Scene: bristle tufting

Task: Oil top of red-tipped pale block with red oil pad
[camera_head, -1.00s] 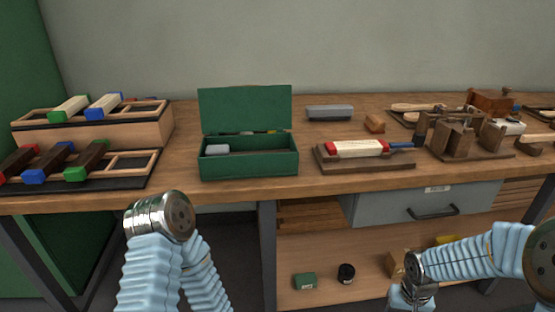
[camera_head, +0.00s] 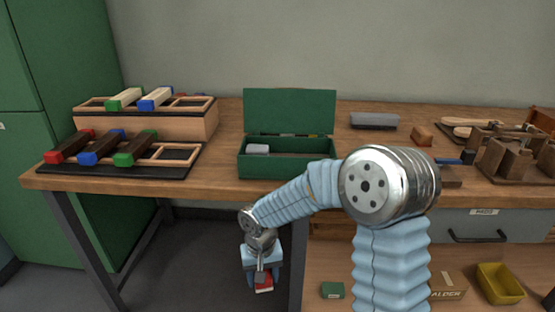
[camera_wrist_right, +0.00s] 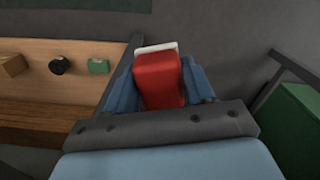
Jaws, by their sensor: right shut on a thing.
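My right gripper (camera_head: 262,275) hangs low in front of the bench, left of the shelf. It is shut on a red piece with a white face (camera_head: 264,284), seemingly the red oil pad. In the wrist view the red piece (camera_wrist_right: 160,80) sits between the two blue-grey fingers (camera_wrist_right: 158,85), its white edge at the far end. The red-tipped pale block is not visible; my right arm covers the place where it lay on its wooden board. Only the board's right end (camera_head: 450,177) shows. My left gripper is out of view.
An open green box (camera_head: 262,168) stands mid-bench. Stepped racks at left hold pale and dark blocks with coloured ends, with empty slots (camera_head: 178,153). A grey block (camera_head: 374,121) and brown block (camera_head: 422,135) lie behind. Wooden fixtures (camera_head: 505,155) crowd the right.

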